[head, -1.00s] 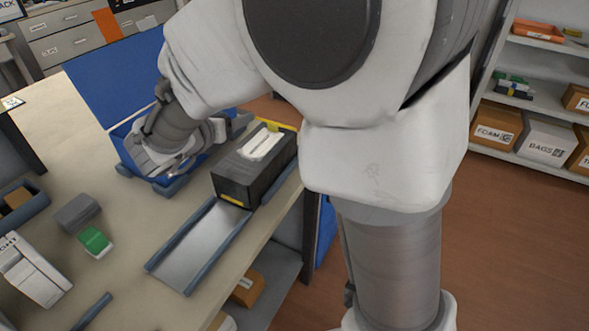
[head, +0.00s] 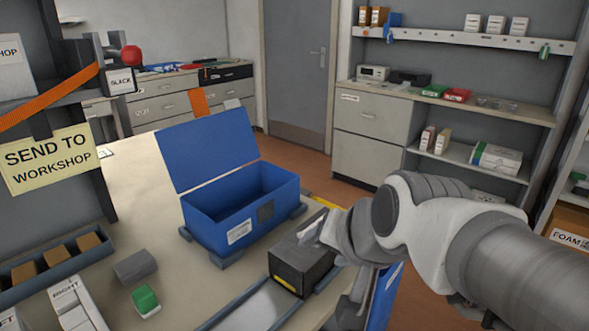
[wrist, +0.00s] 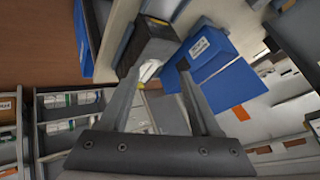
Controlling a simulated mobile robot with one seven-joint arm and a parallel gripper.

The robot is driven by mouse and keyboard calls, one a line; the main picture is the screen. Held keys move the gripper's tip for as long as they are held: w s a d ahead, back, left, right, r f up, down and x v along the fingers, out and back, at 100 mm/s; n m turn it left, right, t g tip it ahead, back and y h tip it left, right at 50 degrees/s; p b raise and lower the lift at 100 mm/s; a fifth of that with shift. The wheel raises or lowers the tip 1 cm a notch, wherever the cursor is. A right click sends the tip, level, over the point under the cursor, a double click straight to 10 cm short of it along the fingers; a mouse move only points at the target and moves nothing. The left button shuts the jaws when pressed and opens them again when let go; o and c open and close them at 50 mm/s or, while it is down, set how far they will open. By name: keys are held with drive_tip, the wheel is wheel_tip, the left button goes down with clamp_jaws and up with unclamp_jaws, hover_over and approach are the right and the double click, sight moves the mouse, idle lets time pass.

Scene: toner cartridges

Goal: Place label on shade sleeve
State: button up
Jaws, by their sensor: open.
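A black box (head: 302,268), which looks like the shade sleeve, stands at the table's right edge in the head view, with a yellow mark low on its near end. It also shows in the wrist view (wrist: 152,46). A white piece (wrist: 148,72) shows at the box's top in the wrist view, near the left finger; I cannot tell if it is the label. My gripper (wrist: 160,72) is open, its fingers spread on either side of the view, pointing toward the box. In the head view my arm comes from the right and partly covers the box's right side.
An open blue box (head: 243,213) with a raised lid stands behind the black box. A grey railed chute (head: 262,306) lies in front. A grey block (head: 135,266) and a green-and-white block (head: 146,300) lie to the left. A "SEND TO WORKSHOP" sign (head: 50,160) hangs at left.

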drive_tip(key=s+d+f+n+g+h, duration=0.2)
drive_tip(key=s+d+f+n, duration=0.1)
drive_tip(key=s+d, duration=0.3)
drive_tip(key=shift+s+n+g, duration=0.3)
drive_tip(key=shift+s+n, duration=0.5)
drive_tip(key=shift+s, duration=0.35)
wheel_tip(320, 180, up, 14)
drive_tip(key=p, duration=1.4)
drive_tip(key=shift+r, duration=0.25)
